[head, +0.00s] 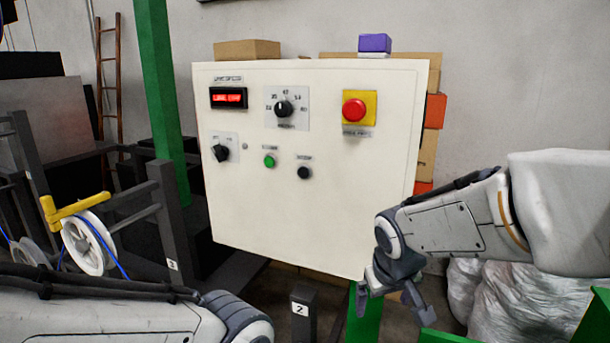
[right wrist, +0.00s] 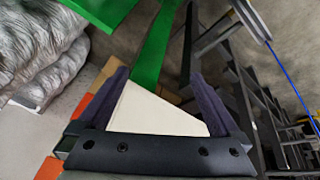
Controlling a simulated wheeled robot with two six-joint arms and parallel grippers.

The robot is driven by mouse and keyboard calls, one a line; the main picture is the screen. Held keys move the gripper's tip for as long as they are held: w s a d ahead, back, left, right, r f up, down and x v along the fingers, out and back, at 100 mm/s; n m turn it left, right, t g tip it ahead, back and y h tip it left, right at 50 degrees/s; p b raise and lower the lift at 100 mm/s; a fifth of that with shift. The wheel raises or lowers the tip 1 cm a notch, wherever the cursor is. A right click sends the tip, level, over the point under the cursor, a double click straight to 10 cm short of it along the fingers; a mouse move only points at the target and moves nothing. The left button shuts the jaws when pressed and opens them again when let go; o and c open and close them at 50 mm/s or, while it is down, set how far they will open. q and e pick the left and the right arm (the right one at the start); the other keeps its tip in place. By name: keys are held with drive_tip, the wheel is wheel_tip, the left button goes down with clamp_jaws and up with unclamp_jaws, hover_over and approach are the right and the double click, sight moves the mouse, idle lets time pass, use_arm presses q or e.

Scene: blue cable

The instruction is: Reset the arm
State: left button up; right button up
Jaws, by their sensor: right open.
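My right arm comes in from the right in the head view. Its gripper (head: 390,298) hangs pointing down, open and empty, in front of the lower right corner of a white control panel (head: 300,225). In the right wrist view the two dark fingers of this gripper (right wrist: 159,78) stand apart, with the white panel (right wrist: 155,115) showing behind them. My left arm shows at the bottom left of the head view; its gripper is out of frame.
The panel bears a red stop button (head: 354,110), a lit red display (head: 228,98), knobs and a green button (head: 270,161). A white spool (head: 88,243) with blue cable stands at left. Green posts (head: 162,90) and silvery bags (head: 510,298) stand nearby.

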drive_tip(key=s+d+f+m+g+y, duration=0.15)
drive_tip(key=s+d+f, duration=0.25)
drive_tip(key=s+f, duration=0.55)
drive_tip(key=s+a+r+n+g+b, duration=0.2)
drive_tip(key=s+a+n, duration=0.4)
drive_tip(key=s+a, duration=0.7)
drive_tip(key=shift+a+r+g, duration=0.45)
drive_tip(key=shift+r, duration=0.3)
drive_tip(key=shift+n+y, duration=0.25)
